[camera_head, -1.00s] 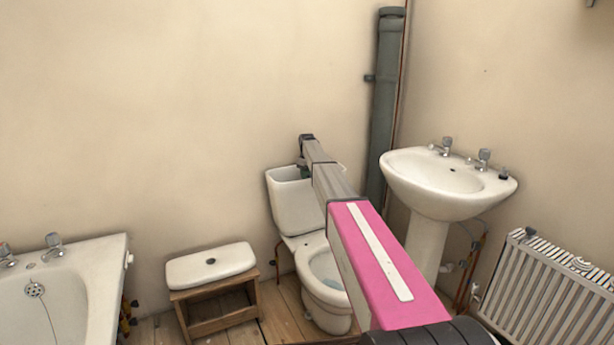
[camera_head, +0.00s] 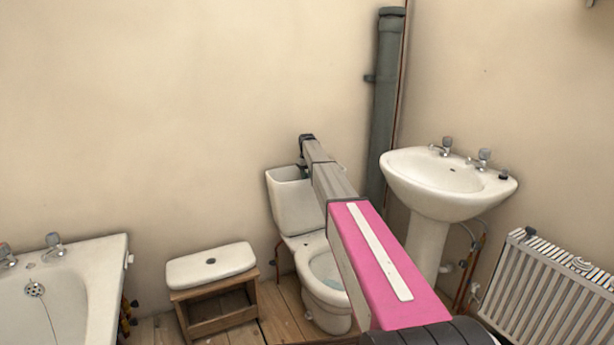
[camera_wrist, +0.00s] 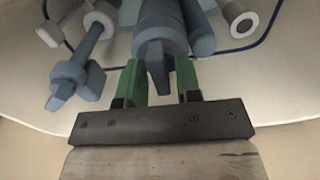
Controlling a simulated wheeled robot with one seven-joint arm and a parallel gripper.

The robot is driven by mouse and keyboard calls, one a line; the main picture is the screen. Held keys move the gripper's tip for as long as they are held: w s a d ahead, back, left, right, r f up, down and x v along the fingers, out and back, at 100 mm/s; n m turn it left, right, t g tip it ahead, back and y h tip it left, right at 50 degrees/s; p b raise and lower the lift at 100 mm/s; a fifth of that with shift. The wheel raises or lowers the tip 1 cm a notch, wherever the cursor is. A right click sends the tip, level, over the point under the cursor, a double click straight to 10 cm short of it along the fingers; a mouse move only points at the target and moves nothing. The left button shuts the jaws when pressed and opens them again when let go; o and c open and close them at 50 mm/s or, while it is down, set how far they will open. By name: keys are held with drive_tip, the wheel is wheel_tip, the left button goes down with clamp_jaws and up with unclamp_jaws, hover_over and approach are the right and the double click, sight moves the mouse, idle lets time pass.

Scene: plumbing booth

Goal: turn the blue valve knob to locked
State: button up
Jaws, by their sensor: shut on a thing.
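The blue valve knob (camera_wrist: 158,68) shows in the wrist view as a blue-grey, ridged part with a narrow tab pointing toward my gripper. My gripper (camera_wrist: 161,77) has two green fingers, one on each side of this tab, and is shut on it. In the head view my arm reaches to the open toilet cistern (camera_head: 283,200), and the gripper end is at its top. The knob cannot be made out there. The knob's lock marking, if any, is not visible.
In the wrist view, another blue-grey fitting (camera_wrist: 75,80) lies left of the knob and a round grey fitting (camera_wrist: 238,17) lies right. The cistern lid (camera_head: 210,265) rests on a wooden stool (camera_head: 222,325). A sink (camera_head: 440,190) stands to the right, a bathtub (camera_head: 95,290) to the left.

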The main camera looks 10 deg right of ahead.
sight(307, 174)
drive_tip(key=o, duration=0.6)
wheel_tip(307, 174, up, 11)
drive_tip(key=shift+f, duration=0.1)
idle(0.3)
